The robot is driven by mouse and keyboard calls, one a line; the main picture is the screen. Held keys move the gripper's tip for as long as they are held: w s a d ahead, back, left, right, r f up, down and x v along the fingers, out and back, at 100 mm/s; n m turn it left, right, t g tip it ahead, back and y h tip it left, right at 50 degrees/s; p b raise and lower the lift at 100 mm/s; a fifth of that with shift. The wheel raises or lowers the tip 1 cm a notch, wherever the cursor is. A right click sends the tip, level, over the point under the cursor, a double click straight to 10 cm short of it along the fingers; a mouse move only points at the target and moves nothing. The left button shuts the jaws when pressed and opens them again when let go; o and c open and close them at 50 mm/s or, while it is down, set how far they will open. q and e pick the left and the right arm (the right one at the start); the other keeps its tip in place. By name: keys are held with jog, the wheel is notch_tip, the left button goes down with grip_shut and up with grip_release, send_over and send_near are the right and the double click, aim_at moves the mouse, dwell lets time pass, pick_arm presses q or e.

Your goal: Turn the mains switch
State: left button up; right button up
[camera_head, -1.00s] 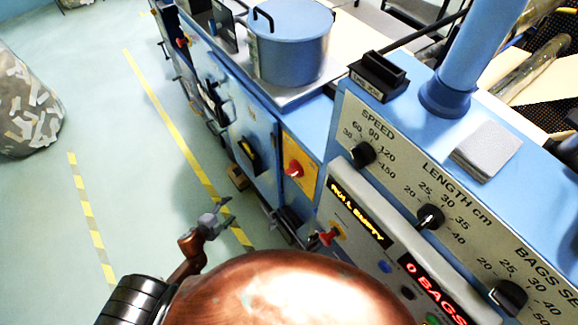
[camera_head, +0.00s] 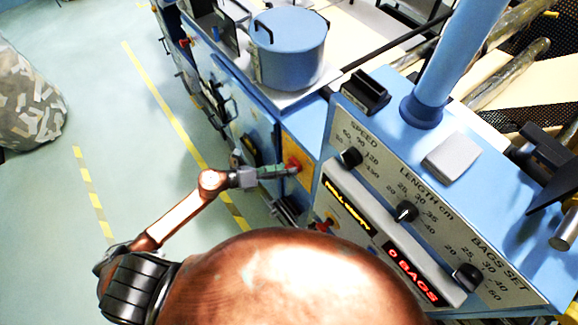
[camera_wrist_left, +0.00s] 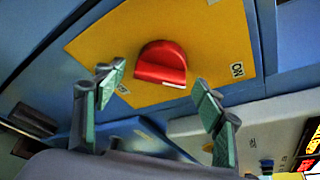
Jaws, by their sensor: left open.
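The mains switch is a red rotary knob (camera_wrist_left: 160,64) on a yellow plate (camera_wrist_left: 110,42), seen large in the left wrist view. An "ON" label is on the plate to the right of the knob. In the head view the red knob (camera_head: 293,165) sits on the yellow plate on the blue machine's front, partly hidden by my gripper. My left gripper (camera_head: 284,170) reaches to it. In the left wrist view my left gripper (camera_wrist_left: 160,88) is open, its fingers apart to either side below the knob; I see no clear contact. My right gripper is not in view.
A control panel (camera_head: 400,246) with black knobs and lit displays stands to the right. Another red switch (camera_head: 322,225) sits below the plate. A blue pot (camera_head: 290,55) stands on top of the machine. Open floor with striped tape lies left.

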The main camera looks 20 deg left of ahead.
pick_arm(q)
jog(key=shift+x, duration=1.1)
jog(key=shift+a, duration=0.1)
jog(key=c, duration=1.2)
